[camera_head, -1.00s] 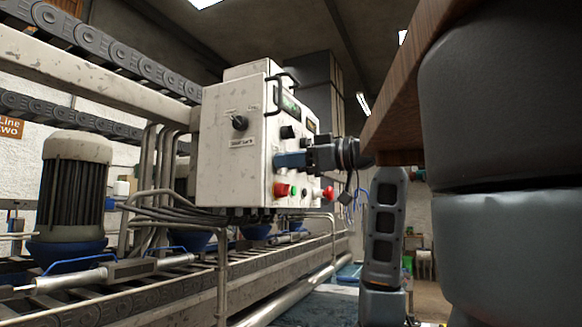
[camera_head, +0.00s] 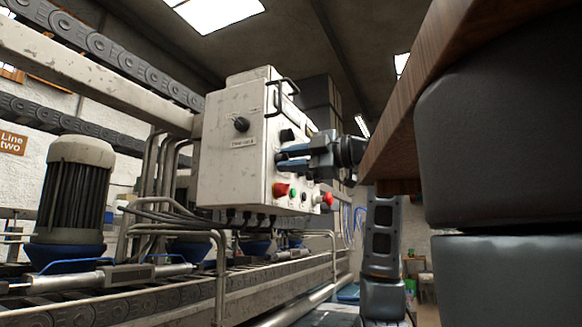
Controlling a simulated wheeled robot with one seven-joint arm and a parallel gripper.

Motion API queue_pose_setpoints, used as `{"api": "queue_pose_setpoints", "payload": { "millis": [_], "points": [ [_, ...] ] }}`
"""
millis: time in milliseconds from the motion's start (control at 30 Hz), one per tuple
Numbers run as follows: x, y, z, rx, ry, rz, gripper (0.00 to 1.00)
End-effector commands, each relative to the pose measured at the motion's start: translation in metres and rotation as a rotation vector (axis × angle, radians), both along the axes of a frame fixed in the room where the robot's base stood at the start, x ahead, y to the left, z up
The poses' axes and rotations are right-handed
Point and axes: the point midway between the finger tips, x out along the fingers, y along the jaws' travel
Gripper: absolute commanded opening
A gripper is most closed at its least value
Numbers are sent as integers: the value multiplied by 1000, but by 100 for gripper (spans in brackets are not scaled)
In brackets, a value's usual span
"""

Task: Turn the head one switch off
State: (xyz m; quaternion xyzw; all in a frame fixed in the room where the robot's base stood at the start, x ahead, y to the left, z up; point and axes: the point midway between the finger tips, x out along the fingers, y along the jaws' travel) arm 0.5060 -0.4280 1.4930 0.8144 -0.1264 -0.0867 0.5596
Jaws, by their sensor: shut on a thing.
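A worn white control box (camera_head: 230,165) stands left of centre, with a panel face turned to the right. My gripper (camera_head: 281,157) reaches in from the right, its two fingertips against that face, shut on a small switch there that the fingers mostly hide. A black knob (camera_head: 288,135) sits just above my fingers. Another black rotary knob (camera_head: 241,124) is on the box's left face, over a small label. The labels are too small to read, so I cannot tell which switch is head one.
Red (camera_head: 280,190) and green (camera_head: 293,193) buttons and a red mushroom button (camera_head: 326,199) sit below my gripper. A black handle (camera_head: 282,92) juts from the box's top edge. A motor (camera_head: 72,190), pipes and a conveyor (camera_head: 120,300) fill the left. A wooden edge (camera_head: 395,150) overhangs at right.

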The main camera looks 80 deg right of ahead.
Motion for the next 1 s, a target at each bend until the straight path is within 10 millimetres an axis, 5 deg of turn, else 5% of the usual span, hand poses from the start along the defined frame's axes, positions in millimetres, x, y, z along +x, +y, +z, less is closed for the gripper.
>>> {"api": "queue_pose_setpoints", "payload": {
  "millis": [400,933,967,1000],
  "points": [
    [0,1,0,-177,57,2,0],
    [0,1,0,-200,65,3,0],
    [0,1,0,-200,65,3,30],
    [0,1,0,-200,65,3,34]
  ]
}}
